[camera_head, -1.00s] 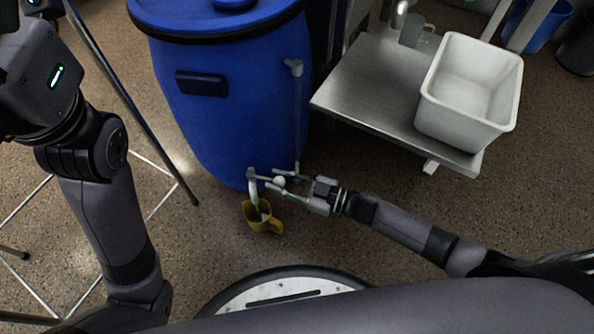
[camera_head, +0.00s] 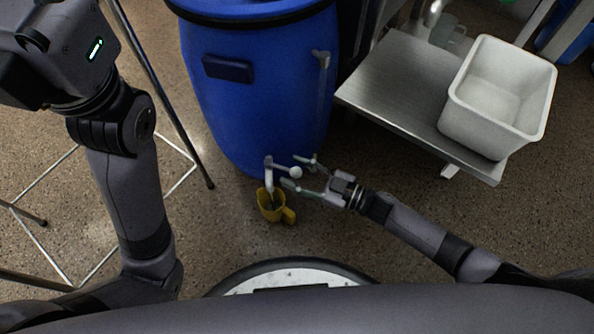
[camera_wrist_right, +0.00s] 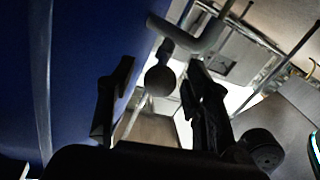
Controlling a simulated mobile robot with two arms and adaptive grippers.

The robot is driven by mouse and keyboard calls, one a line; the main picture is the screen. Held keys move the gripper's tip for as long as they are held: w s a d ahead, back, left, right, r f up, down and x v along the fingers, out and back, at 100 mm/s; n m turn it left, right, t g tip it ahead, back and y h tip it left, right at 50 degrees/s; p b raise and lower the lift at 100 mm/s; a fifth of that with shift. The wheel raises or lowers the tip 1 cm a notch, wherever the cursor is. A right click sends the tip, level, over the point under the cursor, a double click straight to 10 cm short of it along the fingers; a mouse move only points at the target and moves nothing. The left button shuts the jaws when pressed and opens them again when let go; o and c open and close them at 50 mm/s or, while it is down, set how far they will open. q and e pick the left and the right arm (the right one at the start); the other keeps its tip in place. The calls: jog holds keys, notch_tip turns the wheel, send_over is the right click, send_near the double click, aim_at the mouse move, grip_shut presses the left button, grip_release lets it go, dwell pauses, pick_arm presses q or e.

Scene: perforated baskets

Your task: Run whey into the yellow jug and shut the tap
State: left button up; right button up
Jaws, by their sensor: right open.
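The blue barrel (camera_head: 262,90) stands at the back. A pale tap (camera_head: 269,168) with a downward spout sits low on its front, with a round pale knob (camera_head: 296,173) to the right. The yellow jug (camera_head: 270,209) stands upright on the floor under the spout, handle to the right. The spout's end overlaps its mouth; I cannot tell whether liquid runs or how full it is. My right gripper (camera_head: 301,172) is open, fingers on either side of the knob. In the right wrist view the dark knob (camera_wrist_right: 160,81) shows between the spread fingers. My left gripper is out of view.
A steel shelf (camera_head: 390,85) stands at the right, bearing a white tub (camera_head: 492,128) and a clear jug (camera_head: 447,30). A metal frame with thin legs (camera_head: 178,126) stands at the left. The floor around the yellow jug is clear.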

jog(key=v, duration=1.2)
